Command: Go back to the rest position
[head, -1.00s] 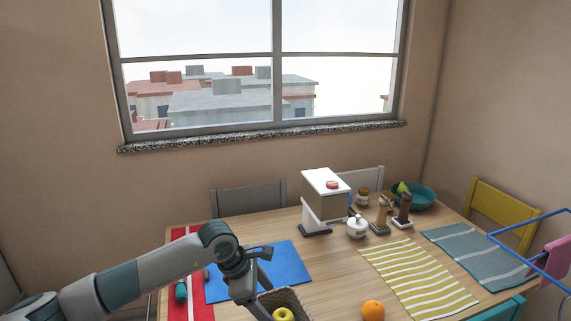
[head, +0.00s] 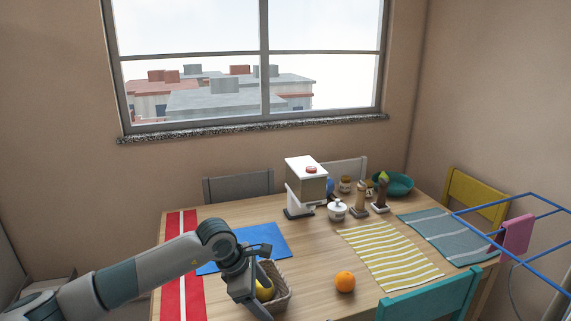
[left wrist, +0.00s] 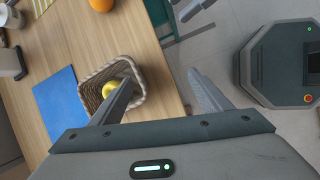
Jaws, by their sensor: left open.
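My left gripper (head: 258,288) is at the end of the left arm, which reaches in from the left over the near side of the table. Its two fingers are apart with nothing between them; the left wrist view shows this gap (left wrist: 162,88). Below it is a wicker basket (head: 283,288) with yellow fruit (head: 265,294) inside. In the left wrist view, one finger passes in front of the basket (left wrist: 92,92) and partly covers the yellow fruit (left wrist: 111,88).
The wooden table (head: 315,262) holds an orange (head: 345,281), a blue mat (head: 268,240), a striped yellow cloth (head: 390,255) and a white dispenser (head: 306,180). A teal chair (head: 435,293) and a blue drying rack (head: 520,212) stand at the right. Bare floor (left wrist: 222,45) lies beside the table edge.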

